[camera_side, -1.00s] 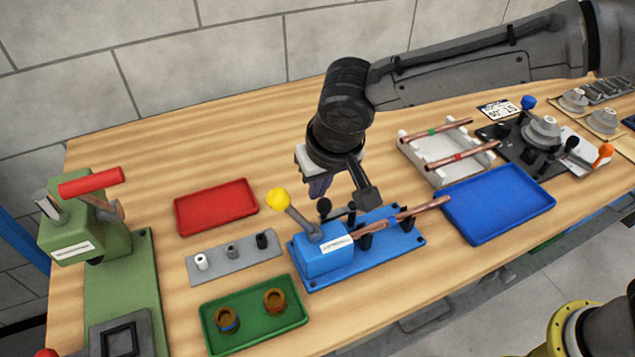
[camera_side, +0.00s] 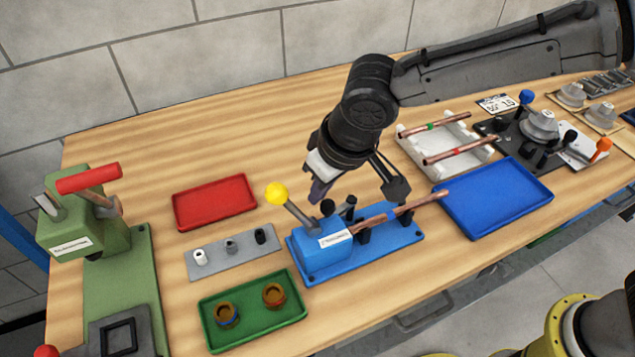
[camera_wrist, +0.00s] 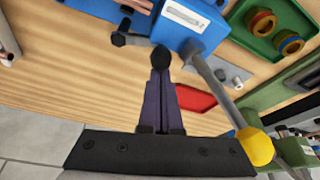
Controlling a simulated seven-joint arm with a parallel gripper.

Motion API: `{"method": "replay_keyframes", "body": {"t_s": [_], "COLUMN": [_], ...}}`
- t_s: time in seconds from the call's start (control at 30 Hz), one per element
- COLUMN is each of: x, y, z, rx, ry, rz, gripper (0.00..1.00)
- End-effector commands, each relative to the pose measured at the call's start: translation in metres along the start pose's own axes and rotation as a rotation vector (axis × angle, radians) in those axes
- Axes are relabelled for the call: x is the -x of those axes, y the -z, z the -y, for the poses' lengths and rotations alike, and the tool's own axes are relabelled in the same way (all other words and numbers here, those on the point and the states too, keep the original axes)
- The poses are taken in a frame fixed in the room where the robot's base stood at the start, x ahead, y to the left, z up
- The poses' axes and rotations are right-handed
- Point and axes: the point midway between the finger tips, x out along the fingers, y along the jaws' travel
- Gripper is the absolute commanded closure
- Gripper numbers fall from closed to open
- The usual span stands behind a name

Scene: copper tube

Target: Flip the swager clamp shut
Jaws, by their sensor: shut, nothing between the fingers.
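The blue swager (camera_side: 320,258) stands on its blue base plate with a yellow-ball lever (camera_side: 276,194) leaning up at its left. A copper tube (camera_side: 405,210) lies along it toward the right. The clamp's small black parts (camera_side: 348,202) stand behind the tube; a black knob (camera_side: 327,207) also shows in the wrist view (camera_wrist: 161,58). My gripper (camera_side: 317,200) has dark purple fingers, shut and empty, tips at or very near that knob. The wrist view shows the closed fingers (camera_wrist: 160,75) pointing at it; contact is unclear. I cannot tell the clamp's exact angle.
A red tray (camera_side: 215,201), a grey strip with pegs (camera_side: 232,254) and a green tray (camera_side: 252,311) lie left of the swager. A blue tray (camera_side: 497,198) and white tube rack (camera_side: 445,146) lie right. A green press (camera_side: 85,235) stands far left.

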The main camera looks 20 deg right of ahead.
Motion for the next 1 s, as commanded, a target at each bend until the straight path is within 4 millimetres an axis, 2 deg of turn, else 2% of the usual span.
{"method": "replay_keyframes", "body": {"t_s": [0.53, 1.0], "x": [0.010, 0.018], "y": [-0.029, -0.051], "z": [0.002, -0.009], "rx": [0.486, 0.898], "ry": [0.173, 0.317], "rz": [0.002, 0.003], "gripper": [1.00, 1.00]}}
